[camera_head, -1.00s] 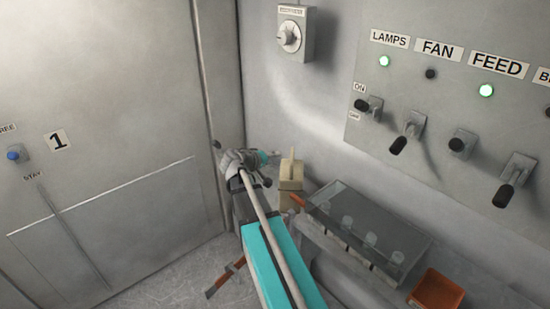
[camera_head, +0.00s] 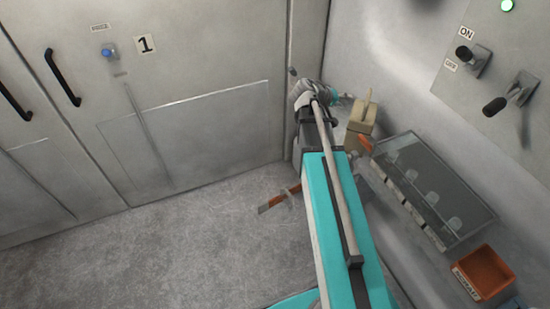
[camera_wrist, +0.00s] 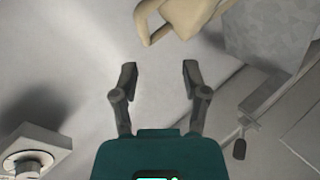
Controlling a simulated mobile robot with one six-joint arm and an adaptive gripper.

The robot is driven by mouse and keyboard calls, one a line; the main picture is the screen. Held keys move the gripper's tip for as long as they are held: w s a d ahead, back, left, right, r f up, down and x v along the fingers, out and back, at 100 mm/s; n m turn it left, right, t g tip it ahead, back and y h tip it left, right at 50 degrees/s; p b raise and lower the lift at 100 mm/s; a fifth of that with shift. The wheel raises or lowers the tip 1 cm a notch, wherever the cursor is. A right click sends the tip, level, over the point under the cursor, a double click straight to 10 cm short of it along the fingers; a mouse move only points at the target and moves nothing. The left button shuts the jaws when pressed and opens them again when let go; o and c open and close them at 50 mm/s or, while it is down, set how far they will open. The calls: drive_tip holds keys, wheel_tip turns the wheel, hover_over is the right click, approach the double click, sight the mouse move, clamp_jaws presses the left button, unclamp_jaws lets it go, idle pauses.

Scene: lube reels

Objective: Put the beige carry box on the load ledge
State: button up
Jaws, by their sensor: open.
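The glass-covered shelf (camera_head: 435,190) holds several small clear cups along the right wall. An orange bin (camera_head: 483,272) sits beyond its lower right end. A switch panel (camera_head: 500,70) is above. A brown-orange bar (camera_head: 280,199) is low by my arm. The floor at left is clear.

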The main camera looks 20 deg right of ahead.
drive_tip(key=s+a+f+n+y, duration=0.1)
drive_tip(key=s+a+f+y, duration=0.2)
drive_tip(key=a, duration=0.7)
drive_tip(key=s+a+f+n+g+y, duration=0.1)
drive_tip(key=s+a+f+y, duration=0.2)
drive_tip(key=a, duration=0.7)
drive_tip(key=s+a+f+n+g+y, duration=0.1)
drive_tip(key=s+a+f+y, duration=0.3)
drive_tip(key=a, duration=0.7)
drive_tip(key=shift+s+y, duration=1.1)
